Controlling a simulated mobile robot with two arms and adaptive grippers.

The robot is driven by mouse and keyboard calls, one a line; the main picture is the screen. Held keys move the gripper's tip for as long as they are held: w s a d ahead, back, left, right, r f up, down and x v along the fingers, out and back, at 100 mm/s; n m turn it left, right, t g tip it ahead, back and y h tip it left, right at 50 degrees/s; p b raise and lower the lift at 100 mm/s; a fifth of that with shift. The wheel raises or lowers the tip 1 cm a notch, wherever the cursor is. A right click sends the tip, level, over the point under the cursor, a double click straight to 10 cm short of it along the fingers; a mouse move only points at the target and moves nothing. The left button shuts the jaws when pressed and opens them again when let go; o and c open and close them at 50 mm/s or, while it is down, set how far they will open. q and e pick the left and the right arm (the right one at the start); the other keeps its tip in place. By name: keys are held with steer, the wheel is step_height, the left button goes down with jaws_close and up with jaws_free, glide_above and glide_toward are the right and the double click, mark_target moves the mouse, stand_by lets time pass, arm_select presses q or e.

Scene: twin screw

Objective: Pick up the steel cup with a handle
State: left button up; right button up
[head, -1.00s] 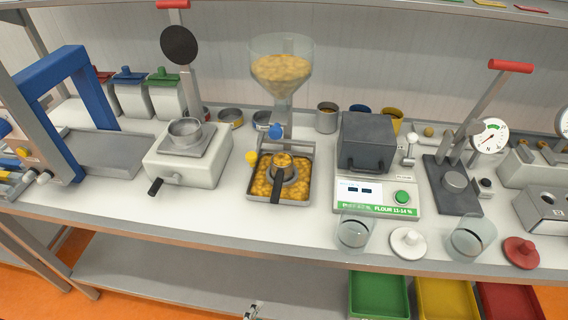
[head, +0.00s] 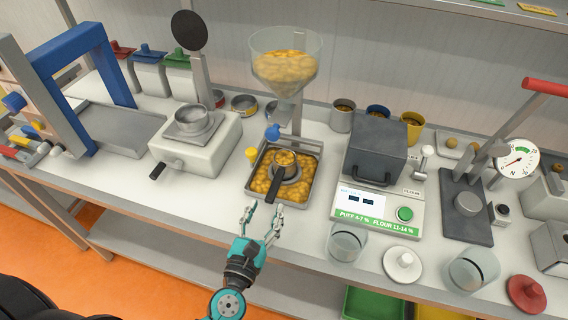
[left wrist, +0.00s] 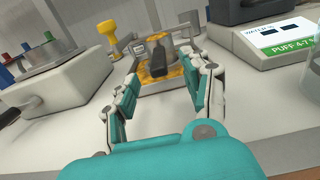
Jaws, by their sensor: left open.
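The steel cup (head: 285,162) with a dark handle (head: 276,189) holds yellow grains and sits upright in a square steel tray (head: 250,194) of yellow grains, under a clear hopper (head: 285,70). The handle points toward the front edge of the table. My left gripper (head: 263,209) is open and empty, in front of the tray and a little short of the handle's end. My right gripper is not in view.
A digital meter (head: 378,208) with a dark lidded box stands right of the tray. A white device (head: 195,152) with a round pan stands left. Clear glasses (head: 347,242) and a white lid (head: 402,264) lie near the front edge. Bare tabletop lies left of my gripper.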

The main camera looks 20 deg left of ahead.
mark_target(269, 201)
arm_select(q)
steer(key=w+p, duration=0.1)
steer(key=w, duration=0.3)
steer(key=shift+w, duration=0.35)
steer(key=shift+w+r, duration=0.1)
steer(key=shift+w, duration=0.15)
steer(key=shift+w+r+p, duration=0.2)
steer(key=shift+w+p, duration=0.35)
steer(key=shift+w, duration=0.1)
steer(key=shift+w+r+p, duration=0.2)
steer(key=shift+w+p, duration=0.35)
steer(key=shift+w, duration=0.05)
steer(key=shift+w+f, duration=0.2)
steer(key=shift+w, duration=0.35)
steer(key=shift+w+f, duration=0.15)
steer(key=shift+w, duration=0.4)
steer(key=shift+s, duration=0.1)
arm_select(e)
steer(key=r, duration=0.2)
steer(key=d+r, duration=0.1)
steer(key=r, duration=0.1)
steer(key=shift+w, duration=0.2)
arm_select(q)
steer(key=shift+c, duration=0.9)
jaws_close()
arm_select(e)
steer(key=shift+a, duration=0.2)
